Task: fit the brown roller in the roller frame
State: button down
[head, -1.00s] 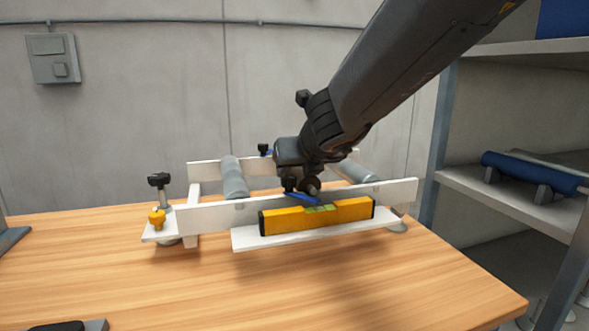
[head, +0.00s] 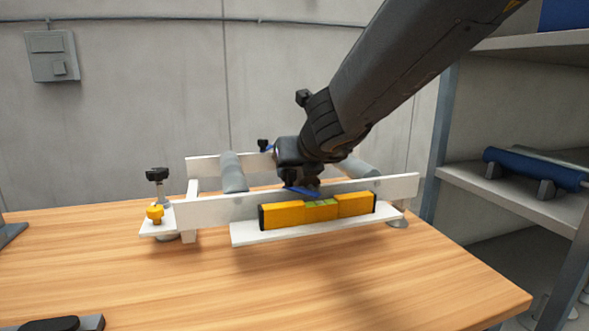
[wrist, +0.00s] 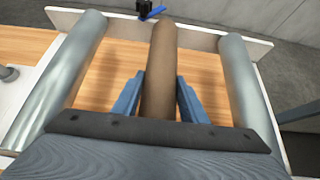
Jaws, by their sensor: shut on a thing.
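The brown roller (wrist: 160,71) is between the blue fingers of my gripper (wrist: 158,98) in the wrist view, and the gripper is shut on it. It lies between the two grey rollers of the white roller frame (head: 215,208), roughly parallel to them. Its far end is close to the far rail (wrist: 210,39); whether it is seated there cannot be told. In the head view my gripper (head: 302,188) is low over the middle of the frame, just behind the near rail, and the brown roller is hidden.
A yellow spirit level (head: 318,211) rests on the ledge along the near rail. Grey rollers (head: 234,172) sit left and right. A yellow knob (head: 155,213) and a black-topped post (head: 157,175) stand at the left. A shelf (head: 470,188) at right holds a blue roller (head: 535,169).

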jog(key=c, duration=1)
grip_release()
jog(key=p+v, duration=0.4)
jog(key=v, duration=0.3)
jog(key=shift+w, duration=0.1)
jog(key=shift+s+d+r+p, duration=0.1)
jog(key=shift+s+r+p, duration=0.15)
jog(key=shift+s+p, duration=0.15)
